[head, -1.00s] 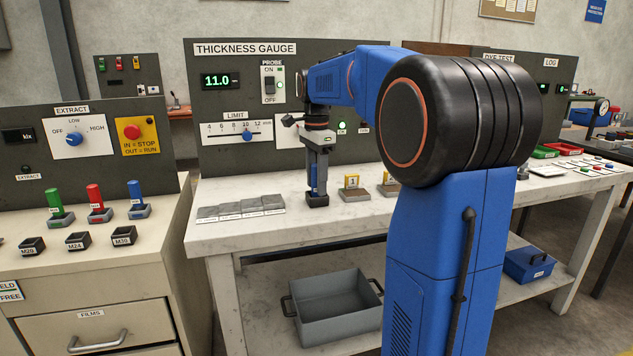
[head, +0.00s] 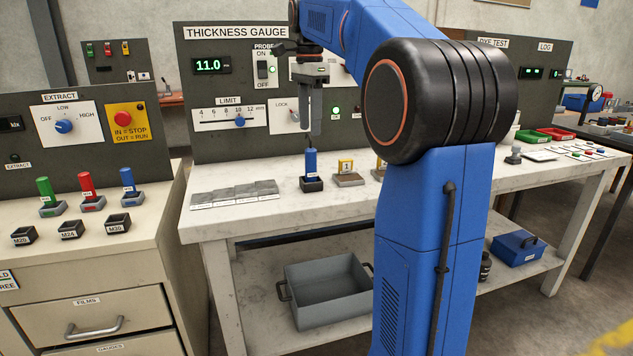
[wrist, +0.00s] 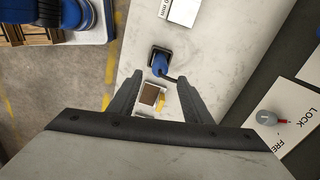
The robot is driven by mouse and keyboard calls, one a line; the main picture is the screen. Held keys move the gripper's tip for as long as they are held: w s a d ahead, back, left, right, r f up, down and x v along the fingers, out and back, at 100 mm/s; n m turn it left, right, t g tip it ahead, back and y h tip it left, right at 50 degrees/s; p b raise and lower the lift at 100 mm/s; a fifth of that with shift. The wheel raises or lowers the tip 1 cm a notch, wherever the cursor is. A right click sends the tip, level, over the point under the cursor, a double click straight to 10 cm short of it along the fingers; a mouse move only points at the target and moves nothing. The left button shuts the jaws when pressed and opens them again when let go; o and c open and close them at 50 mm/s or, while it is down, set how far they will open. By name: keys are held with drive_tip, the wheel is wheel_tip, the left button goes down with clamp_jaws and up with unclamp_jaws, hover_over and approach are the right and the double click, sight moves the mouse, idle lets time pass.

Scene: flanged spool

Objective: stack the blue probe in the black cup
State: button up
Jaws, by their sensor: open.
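The blue probe (head: 311,161) stands upright in the black cup (head: 312,185) on the bench, with a dark cable at its top. In the wrist view the probe (wrist: 160,64) shows from above, with the cup's dark rim (wrist: 152,53) around its base. My gripper (head: 312,131) points down above the probe, apart from it. In the wrist view my gripper (wrist: 158,97) has its fingers spread, with nothing held between them. The inside of the cup is hidden by the probe.
A block with a yellow tag marked 1 (head: 346,170) stands close right of the cup. Several grey plates (head: 235,194) lie to the left. The thickness gauge panel (head: 225,130) rises behind. The bench front (head: 262,218) is clear.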

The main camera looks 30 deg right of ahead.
drive_tip(key=s+a+f+n+t, duration=0.1)
drive_tip(key=s+a+f+n, duration=0.4)
drive_tip(key=s+f, duration=0.4)
drive_tip(key=s+a+f+n+t, duration=0.2)
drive_tip(key=s+a+f+n, duration=0.3)
drive_tip(key=s+f+n, duration=0.3)
drive_tip(key=s+a+f+n+t, duration=0.1)
drive_tip(key=s+a+f+n, duration=0.4)
drive_tip(key=s+f, duration=0.6)
drive_tip(key=shift+s+a+f+n+t, duration=0.35)
drive_tip(key=shift+s+n, duration=0.35)
drive_tip(key=shift+s, duration=0.45)
drive_tip(key=shift+d+r, duration=0.1)
